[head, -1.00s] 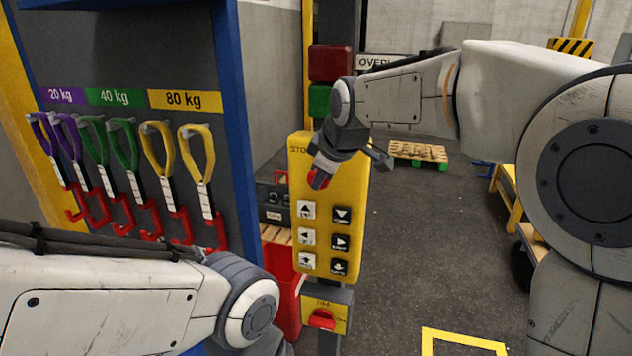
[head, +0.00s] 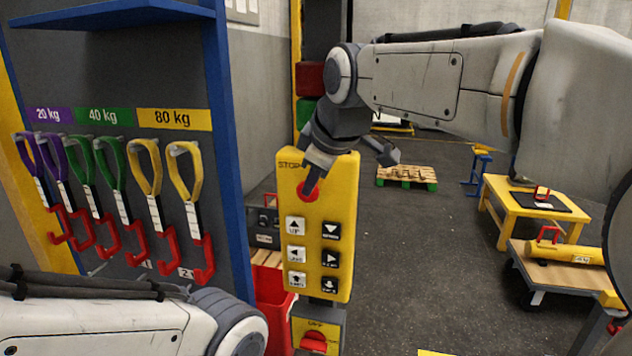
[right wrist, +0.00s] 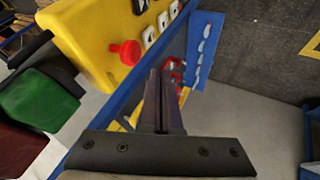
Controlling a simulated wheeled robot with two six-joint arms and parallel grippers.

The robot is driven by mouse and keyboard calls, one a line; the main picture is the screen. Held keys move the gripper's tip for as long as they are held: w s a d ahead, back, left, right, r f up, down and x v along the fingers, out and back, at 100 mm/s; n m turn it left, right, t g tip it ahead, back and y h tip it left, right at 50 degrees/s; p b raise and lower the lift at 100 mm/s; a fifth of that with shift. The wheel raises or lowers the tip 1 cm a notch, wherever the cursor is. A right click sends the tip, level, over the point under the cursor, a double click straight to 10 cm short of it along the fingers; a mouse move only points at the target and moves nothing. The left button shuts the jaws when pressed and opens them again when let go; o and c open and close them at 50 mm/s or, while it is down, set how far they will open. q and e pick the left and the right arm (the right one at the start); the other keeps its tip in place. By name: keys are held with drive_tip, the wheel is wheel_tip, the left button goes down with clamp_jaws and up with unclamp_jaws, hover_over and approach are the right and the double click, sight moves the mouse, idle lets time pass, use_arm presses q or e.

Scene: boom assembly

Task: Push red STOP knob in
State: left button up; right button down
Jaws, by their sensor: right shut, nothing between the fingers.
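The red STOP knob (head: 309,194) is a round button at the upper left of the yellow control panel (head: 346,195), below the word STOP. In the right wrist view the knob (right wrist: 127,52) stands out from the panel on a stem. My right gripper (head: 312,183) is shut and empty, its tips in front of the knob and partly hiding it in the head view. In the right wrist view the fingertips (right wrist: 161,72) appear to the right of the knob and slightly lower, with a visible gap. My left forearm shows at the lower left; its gripper is out of view.
Black and white arrow buttons (head: 312,255) fill the panel below the knob. A lower box with a red switch (head: 314,342) hangs under it. A rack with coloured slings (head: 110,190) stands left. A yellow table (head: 497,210) and pallet (head: 407,176) stand right; the floor between is open.

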drive_tip(key=v, duration=0.4)
drive_tip(key=shift+f, duration=0.1)
drive_tip(key=s+a+f+m+g+b, duration=0.1)
drive_tip(key=s+f+g+b, duration=0.1)
drive_tip(key=s+f, duration=0.55)
drive_tip(key=s+a+f+m+g+b, duration=0.2)
drive_tip(key=s+f, duration=0.3)
drive_tip(key=f, duration=0.6)
drive_tip(key=s+d+f+m+g+b, duration=0.1)
drive_tip(key=s+d+f, duration=0.1)
drive_tip(key=s+f, duration=0.5)
drive_tip(key=s+d+f+m+g+h, duration=0.1)
drive_tip(key=s+d+f+g, duration=0.1)
drive_tip(key=s+f, duration=0.5)
drive_tip(key=shift+d+m+h+b, duration=0.3)
drive_tip(key=shift+d+m+b, duration=0.05)
drive_tip(key=shift+d+m, duration=0.05)
drive_tip(key=shift+f, duration=0.15)
